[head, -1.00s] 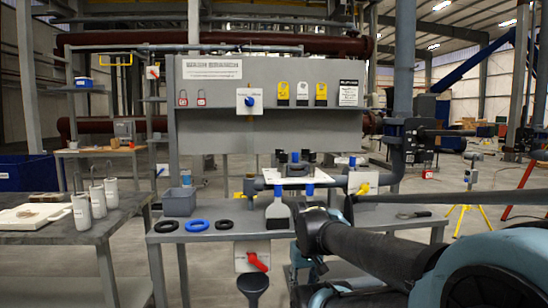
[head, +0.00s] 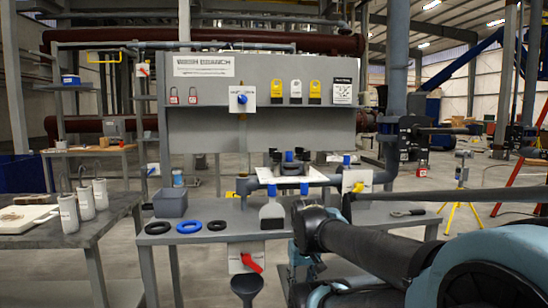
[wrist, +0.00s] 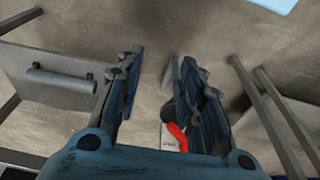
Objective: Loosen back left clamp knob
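The filter press assembly (head: 284,176) sits on the grey bench in the head view, with a white plate, grey pipe, and blue and dark knobs. Two blue knobs stand at the front, left (head: 272,191) and right (head: 305,188). My gripper is mostly hidden behind my arm in the head view, low in front of the bench. In the wrist view my gripper (wrist: 162,62) is open and empty, its fingers apart, over floor and away from the knobs.
A red valve handle (head: 251,263) on a white plate hangs below the bench front; it shows beside the right finger in the wrist view (wrist: 178,137). Black and blue rings (head: 189,227) and a grey bin (head: 170,203) lie on the bench's left. A panel stands behind.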

